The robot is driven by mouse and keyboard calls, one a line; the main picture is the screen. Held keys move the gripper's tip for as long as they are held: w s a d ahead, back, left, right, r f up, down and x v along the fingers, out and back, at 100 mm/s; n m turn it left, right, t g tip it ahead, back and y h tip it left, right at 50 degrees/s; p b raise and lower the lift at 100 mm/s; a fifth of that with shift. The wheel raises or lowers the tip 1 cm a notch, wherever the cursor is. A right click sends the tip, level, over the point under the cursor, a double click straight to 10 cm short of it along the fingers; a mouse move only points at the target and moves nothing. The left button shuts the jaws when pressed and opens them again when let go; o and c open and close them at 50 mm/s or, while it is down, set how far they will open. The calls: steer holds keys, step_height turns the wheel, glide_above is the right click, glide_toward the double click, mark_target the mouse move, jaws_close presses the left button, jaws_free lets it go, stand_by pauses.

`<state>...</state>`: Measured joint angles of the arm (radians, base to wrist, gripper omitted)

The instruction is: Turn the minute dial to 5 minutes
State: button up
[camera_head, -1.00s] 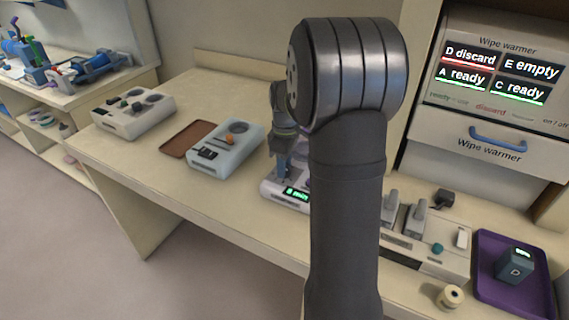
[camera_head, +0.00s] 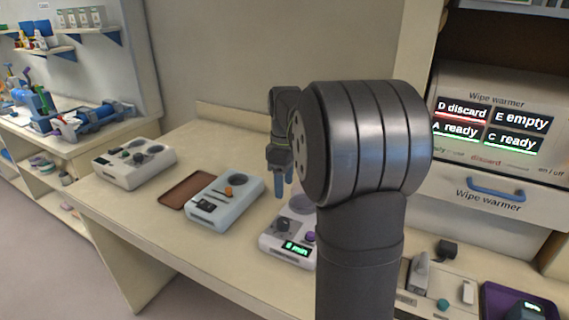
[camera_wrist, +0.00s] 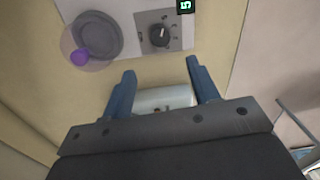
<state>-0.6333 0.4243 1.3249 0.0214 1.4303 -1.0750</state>
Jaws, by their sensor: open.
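The timer unit (camera_head: 290,235) is a pale box on the bench with a lit green display (camera_head: 297,249) ending in "min". The digit is hard to read there; in the wrist view the display (camera_wrist: 186,5) looks like a 5. The minute dial (camera_head: 283,225) is a small dark knob on the unit's top; in the wrist view the dial (camera_wrist: 159,36) has a white pointer line and marks around it. My gripper (camera_head: 283,186) is open and empty, with blue fingers pointing down, above and apart from the unit. The fingertips (camera_wrist: 161,67) are clear of the dial.
A pale blue unit (camera_head: 223,203) and brown tray (camera_head: 188,190) stand left. A wipe warmer (camera_head: 495,140) is at right, above a purple tray (camera_head: 490,298). My arm hides part of the bench.

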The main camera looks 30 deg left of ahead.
step_height(320, 180, up, 6)
steer(key=f, duration=0.1)
glide_above(284, 221)
steer(key=shift+w+a+r, duration=0.15)
steer(key=shift+w+r, duration=0.1)
steer(key=shift+w, duration=0.2)
steer(key=f, duration=1.7)
steer(key=shift+s+f, duration=0.25)
steer(key=shift+s, duration=0.15)
